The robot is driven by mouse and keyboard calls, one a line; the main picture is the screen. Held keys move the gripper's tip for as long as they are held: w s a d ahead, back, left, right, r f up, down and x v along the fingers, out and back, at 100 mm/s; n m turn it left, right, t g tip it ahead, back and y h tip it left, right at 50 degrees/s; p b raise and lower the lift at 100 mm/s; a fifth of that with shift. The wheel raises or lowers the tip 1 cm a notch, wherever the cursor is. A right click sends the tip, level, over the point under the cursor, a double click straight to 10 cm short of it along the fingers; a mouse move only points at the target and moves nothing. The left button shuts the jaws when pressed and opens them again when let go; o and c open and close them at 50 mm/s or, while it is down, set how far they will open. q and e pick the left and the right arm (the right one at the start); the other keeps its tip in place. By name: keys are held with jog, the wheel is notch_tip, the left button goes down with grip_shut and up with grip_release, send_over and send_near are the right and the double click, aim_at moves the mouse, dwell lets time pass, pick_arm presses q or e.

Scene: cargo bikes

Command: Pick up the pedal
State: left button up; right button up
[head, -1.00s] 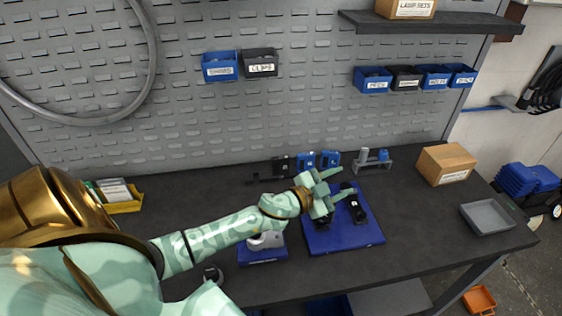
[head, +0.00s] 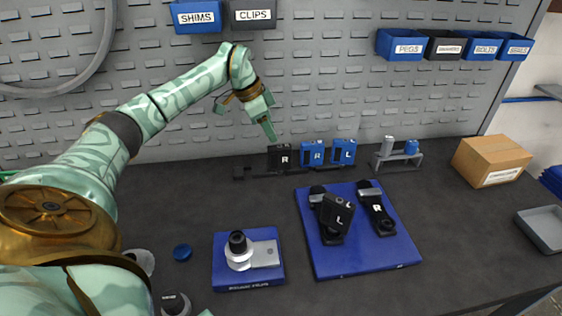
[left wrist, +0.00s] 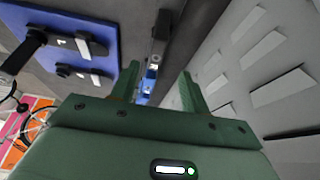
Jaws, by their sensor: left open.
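A rack at the back of the bench holds a black pedal marked R (head: 280,158), a blue pedal marked R (head: 312,153) and a blue pedal marked L (head: 344,152). A black block marked L (head: 336,213), which looks like another pedal, sits by a crank arm on the blue mat (head: 335,262). A second crank arm marked R (head: 376,210) lies to its right. My left gripper (head: 268,120) is open and empty, raised above and behind the black R pedal. In the left wrist view, its fingers (left wrist: 158,90) stand apart, with rack parts beyond them. My right gripper is out of view.
A blue fixture (head: 249,278) with a silver part stands front left of the mat. A small grey stand (head: 398,158), a cardboard box (head: 492,160) and a grey tray (head: 543,228) are to the right. The grey pegboard (head: 330,70) rises close behind the gripper.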

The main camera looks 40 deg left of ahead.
aim_at(282, 154)
pick_arm(q)
jog(key=x, duration=0.4)
jog(key=shift+w+f+b, duration=0.1)
jog(key=shift+f+b, duration=0.15)
jog(key=shift+b, duration=0.1)
jog(key=x, duration=0.1)
jog(key=b+x, duration=0.1)
jog(key=x, duration=0.3)
jog(key=shift+s+d+f+b, duration=0.1)
jog(key=shift+s+d+b, duration=0.1)
jog(key=shift+s+b, duration=0.2)
jog(key=shift+w+f, duration=0.15)
jog(key=shift+f, duration=0.1)
jog(key=shift+r, duration=0.15)
grip_shut()
